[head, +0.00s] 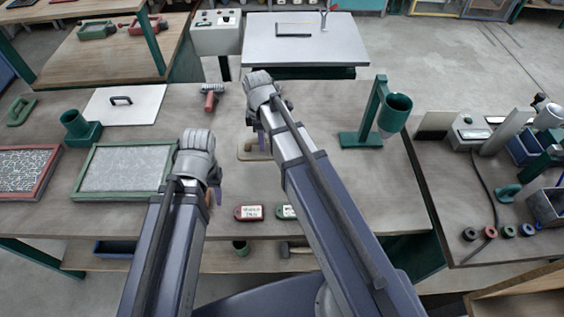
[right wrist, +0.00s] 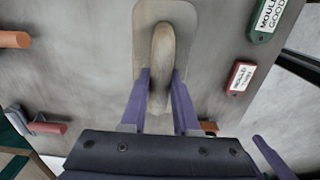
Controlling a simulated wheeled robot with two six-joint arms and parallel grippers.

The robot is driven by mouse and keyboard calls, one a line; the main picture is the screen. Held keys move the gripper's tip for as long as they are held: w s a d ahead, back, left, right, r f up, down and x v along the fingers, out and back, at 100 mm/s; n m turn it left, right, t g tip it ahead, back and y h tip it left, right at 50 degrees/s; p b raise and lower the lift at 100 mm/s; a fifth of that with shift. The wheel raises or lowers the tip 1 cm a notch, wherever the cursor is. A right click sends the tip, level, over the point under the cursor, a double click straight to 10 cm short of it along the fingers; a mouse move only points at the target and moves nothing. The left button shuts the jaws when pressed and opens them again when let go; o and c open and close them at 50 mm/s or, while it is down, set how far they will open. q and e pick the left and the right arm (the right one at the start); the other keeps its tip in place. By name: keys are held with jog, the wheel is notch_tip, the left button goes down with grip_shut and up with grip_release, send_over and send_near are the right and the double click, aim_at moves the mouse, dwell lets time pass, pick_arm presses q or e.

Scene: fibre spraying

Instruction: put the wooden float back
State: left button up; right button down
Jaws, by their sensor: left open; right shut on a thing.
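The wooden float (head: 243,153) is a pale flat board with a rounded wooden handle, near the middle of the bench in the head view, partly hidden by my right arm. In the right wrist view the float (right wrist: 184,20) lies straight ahead, with its handle (right wrist: 162,60) between the two purple fingers. My right gripper (right wrist: 162,98) is shut on that handle; whether the board touches the bench is hard to tell. My left gripper (head: 214,188) is open and empty, left of the float, beside the green-framed panel; its fingers are mostly hidden by the wrist.
The green-framed panel (head: 125,168) and red-framed panel (head: 25,172) lie on the left. A red tag (head: 249,213) and green tag (head: 286,212) lie near the front edge. A red-handled roller (head: 211,99) lies behind. A green funnel stand (head: 362,138) stands right.

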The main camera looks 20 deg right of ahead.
jog(key=d+r, duration=0.1)
jog(key=s+d+r+p, duration=0.1)
jog(key=d+r, duration=0.1)
jog(key=shift+d+p, duration=0.1)
jog(key=shift+p, duration=0.2)
pick_arm(q)
notch_tip(320, 180, down, 7)
jog(key=b, duration=1)
jog(key=shift+a+f, duration=0.1)
jog(key=shift+f, duration=0.05)
pick_arm(e)
notch_tip(320, 180, down, 10)
jog(key=shift+f, duration=0.1)
pick_arm(q)
jog(key=shift+f, duration=0.1)
pick_arm(e)
jog(key=shift+f, duration=0.1)
pick_arm(q)
jog(key=shift+f+b, duration=0.15)
jog(key=shift+b, duration=0.2)
pick_arm(e)
jog(key=shift+f, duration=0.15)
jog(key=c, duration=0.7)
grip_release()
pick_arm(q)
jog(key=shift+r, duration=0.2)
pick_arm(e)
jog(key=shift+o, duration=0.2)
